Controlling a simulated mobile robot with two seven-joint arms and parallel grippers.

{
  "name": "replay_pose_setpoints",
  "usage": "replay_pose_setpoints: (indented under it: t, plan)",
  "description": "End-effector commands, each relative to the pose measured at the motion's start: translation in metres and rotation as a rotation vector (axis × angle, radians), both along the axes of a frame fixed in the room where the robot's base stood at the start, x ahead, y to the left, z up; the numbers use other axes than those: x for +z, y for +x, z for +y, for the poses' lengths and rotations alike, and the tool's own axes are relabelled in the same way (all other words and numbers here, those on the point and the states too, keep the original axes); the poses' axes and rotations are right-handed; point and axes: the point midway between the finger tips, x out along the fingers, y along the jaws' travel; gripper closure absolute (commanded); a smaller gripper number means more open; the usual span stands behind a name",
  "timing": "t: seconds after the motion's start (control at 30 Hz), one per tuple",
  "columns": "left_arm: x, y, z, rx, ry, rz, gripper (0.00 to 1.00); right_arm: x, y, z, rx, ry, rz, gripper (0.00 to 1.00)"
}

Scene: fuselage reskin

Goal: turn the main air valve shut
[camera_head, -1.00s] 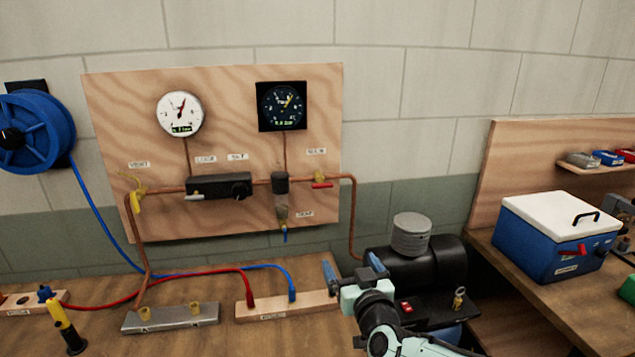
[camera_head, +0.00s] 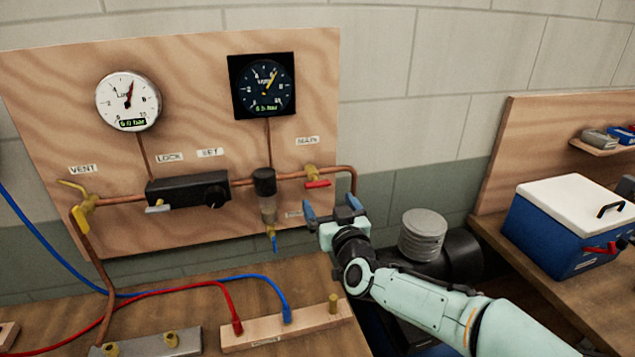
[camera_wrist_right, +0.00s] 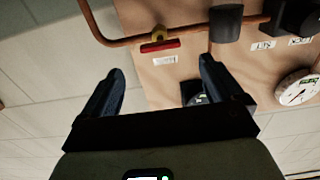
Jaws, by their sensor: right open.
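The main air valve (camera_head: 312,174) is a brass body with a red lever (camera_head: 318,184), under the MAIN label at the right end of the copper pipe on the wooden board. The lever lies about level, roughly along the pipe. In the right wrist view the red lever (camera_wrist_right: 160,45) shows just beyond the fingertips, between them in the picture. My right gripper (camera_head: 331,206) is open and empty, below and slightly right of the lever in the head view. It looks apart from the lever. My left gripper is not in view.
The board also carries the yellow vent valve (camera_head: 83,212), a black regulator (camera_head: 188,189), a filter bowl (camera_head: 267,205) and two gauges (camera_head: 128,100) (camera_head: 263,86). A compressor (camera_head: 450,255) stands behind my right arm. A blue cooler box (camera_head: 560,235) stands at right.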

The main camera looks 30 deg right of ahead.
Motion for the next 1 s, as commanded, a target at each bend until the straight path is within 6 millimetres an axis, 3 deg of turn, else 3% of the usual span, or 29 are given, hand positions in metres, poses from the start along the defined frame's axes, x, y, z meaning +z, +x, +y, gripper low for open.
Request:
replay_pose_setpoints:
  t: [0.2, 0.4, 0.6, 0.87, 1.0]
  plan:
    - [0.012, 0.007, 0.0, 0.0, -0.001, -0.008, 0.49, 0.001, 0.048, -0.011, -0.001, -0.003, 0.002, 0.06]
    - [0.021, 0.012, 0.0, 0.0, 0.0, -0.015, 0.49, 0.001, 0.078, -0.019, -0.001, -0.002, 0.001, 0.06]
    - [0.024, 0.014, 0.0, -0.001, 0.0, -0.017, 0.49, 0.001, 0.089, -0.022, 0.0, 0.0, 0.0, 0.06]
    - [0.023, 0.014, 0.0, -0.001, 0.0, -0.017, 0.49, 0.0, 0.09, -0.022, 0.0, 0.0, 0.001, 0.06]
    - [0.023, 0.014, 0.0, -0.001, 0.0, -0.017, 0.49, 0.0, 0.09, -0.022, 0.0, 0.0, 0.001, 0.49]
